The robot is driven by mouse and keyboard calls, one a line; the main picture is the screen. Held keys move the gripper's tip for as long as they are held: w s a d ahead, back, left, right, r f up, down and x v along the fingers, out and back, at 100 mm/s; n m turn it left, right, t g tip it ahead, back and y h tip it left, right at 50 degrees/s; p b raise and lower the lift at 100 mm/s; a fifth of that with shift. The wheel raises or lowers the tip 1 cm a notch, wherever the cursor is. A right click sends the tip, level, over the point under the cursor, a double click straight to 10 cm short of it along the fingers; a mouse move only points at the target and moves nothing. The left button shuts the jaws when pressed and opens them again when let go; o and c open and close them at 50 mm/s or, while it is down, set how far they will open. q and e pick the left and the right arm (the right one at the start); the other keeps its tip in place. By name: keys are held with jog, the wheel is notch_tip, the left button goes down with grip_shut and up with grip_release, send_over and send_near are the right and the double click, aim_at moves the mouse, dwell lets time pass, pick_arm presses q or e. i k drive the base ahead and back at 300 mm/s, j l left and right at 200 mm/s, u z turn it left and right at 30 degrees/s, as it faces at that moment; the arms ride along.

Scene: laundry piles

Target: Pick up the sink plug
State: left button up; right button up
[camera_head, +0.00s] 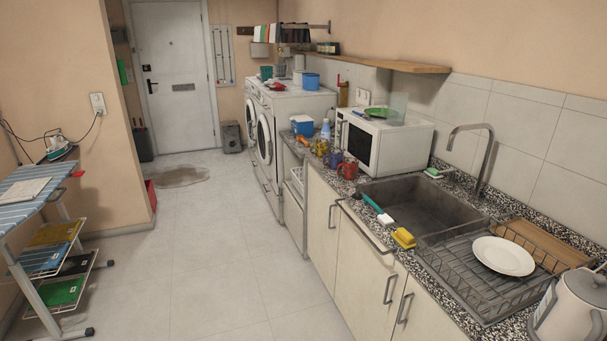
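I cannot make out a sink plug for certain in the head view. The grey rectangular sink (420,205) is set in the speckled counter at the right, under a tall curved tap (482,150). The sink's floor is dark and partly hidden by its front wall. Neither of my grippers is in view.
A turquoise-handled brush (371,203) and a yellow sponge (403,238) lie at the sink's front edge. A wire dish rack (482,297) with a white plate (503,255) and a kettle (573,308) stand nearer. A microwave (385,145) stands beyond. The tiled floor (215,260) has free room.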

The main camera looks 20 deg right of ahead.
aim_at(357, 196)
jog(key=i+z, duration=0.35)
jog(key=i+j+z, duration=0.15)
jog(key=i+z, duration=0.2)
jog(key=i, duration=0.15)
jog(key=i+j+z, duration=0.3)
jog(key=i+l, duration=0.05)
jog(key=i, duration=0.05)
